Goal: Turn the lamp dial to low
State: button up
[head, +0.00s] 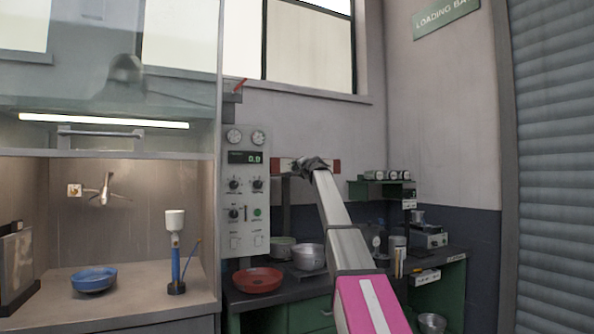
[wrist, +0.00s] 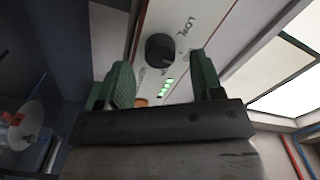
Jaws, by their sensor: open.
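A round black dial (wrist: 160,48) sits on a pale panel (wrist: 203,22) in the wrist view. Lettering that looks like "LOW" is printed above it, and more lettering lies beside and below it, too small to read surely. A row of small green lights is just below the dial. My gripper (wrist: 161,72) is open and empty, with one green finger on each side below the dial, apart from it. In the head view my gripper (head: 312,164) is a dark shape at the arm's end, in front of a wall plate with red ends; the dial cannot be made out there.
A grey control panel (head: 247,190) with gauges and black knobs stands left of my gripper. Below are a red bowl (head: 258,281), a silver pot (head: 309,257) and a dark bench. A fume hood holds a blue bowl (head: 94,280). A small green shelf (head: 378,186) is to the right.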

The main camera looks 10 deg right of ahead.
jog(key=shift+x, duration=1.05)
jog(key=c, duration=0.9)
jog(key=shift+n, duration=0.3)
jog(key=n, duration=1.1)
jog(key=shift+n, duration=0.3)
